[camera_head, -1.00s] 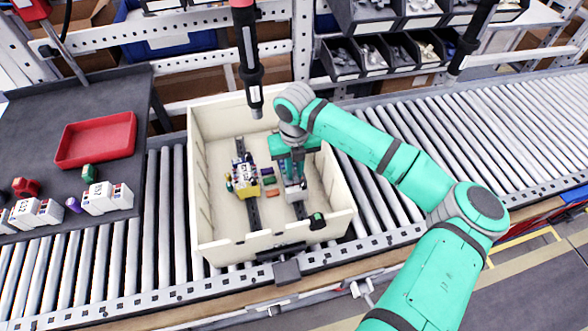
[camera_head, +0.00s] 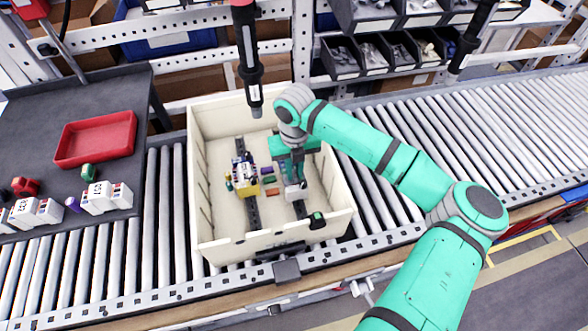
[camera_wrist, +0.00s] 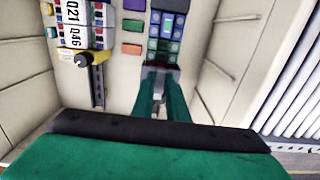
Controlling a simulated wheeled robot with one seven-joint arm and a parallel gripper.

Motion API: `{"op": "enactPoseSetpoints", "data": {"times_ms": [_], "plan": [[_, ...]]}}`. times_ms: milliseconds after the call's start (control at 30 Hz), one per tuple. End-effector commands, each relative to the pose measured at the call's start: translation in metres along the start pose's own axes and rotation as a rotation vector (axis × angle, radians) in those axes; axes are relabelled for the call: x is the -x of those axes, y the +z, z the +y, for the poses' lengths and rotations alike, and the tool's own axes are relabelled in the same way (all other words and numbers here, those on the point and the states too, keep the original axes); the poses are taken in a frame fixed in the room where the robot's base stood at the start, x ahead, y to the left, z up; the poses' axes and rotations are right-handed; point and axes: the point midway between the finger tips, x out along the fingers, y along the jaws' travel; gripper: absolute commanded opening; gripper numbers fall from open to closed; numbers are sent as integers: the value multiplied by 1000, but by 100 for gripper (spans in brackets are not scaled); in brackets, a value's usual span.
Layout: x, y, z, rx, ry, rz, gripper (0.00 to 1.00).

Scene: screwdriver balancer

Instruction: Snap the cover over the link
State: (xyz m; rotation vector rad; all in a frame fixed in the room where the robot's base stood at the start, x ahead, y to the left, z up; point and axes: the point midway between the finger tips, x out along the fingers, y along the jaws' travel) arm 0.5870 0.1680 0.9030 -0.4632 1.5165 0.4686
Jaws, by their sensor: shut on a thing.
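My gripper (camera_head: 297,185) points down into the cream box, over the right-hand rail. In the wrist view its two green fingers (camera_wrist: 161,78) are close together, shut on a small dark grey piece, perhaps the cover, mostly hidden between the tips. The piece is at the near end of a dark unit with rows of round teal terminals (camera_wrist: 165,32). A pale block (camera_head: 296,193) sits on the rail just below the fingertips. I cannot make out the link, nor whether the held piece touches the unit.
The cream box (camera_head: 222,246) stands on the roller conveyor. Left of my gripper a second rail (camera_head: 252,212) carries a yellow-ended device (camera_wrist: 82,58). Purple, green (camera_wrist: 132,25) and orange (camera_wrist: 131,48) blocks lie between the rails. A black hanging tool (camera_head: 249,70) is above the box's back.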

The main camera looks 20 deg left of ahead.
Motion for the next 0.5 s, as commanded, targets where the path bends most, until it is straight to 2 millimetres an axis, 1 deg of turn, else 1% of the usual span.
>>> {"op": "enactPoseSetpoints", "data": {"times_ms": [33, 300, 333, 400, 500], "plan": [[2, 2, -1, -1, -2, -6, 0], [1, 1, -3, -5, -2, -7, 0], [1, 1, -3, -4, -2, -7, 20], [1, 1, -2, -3, -2, -6, 35], [1, 2, -1, 0, -1, -5, 35]]}}
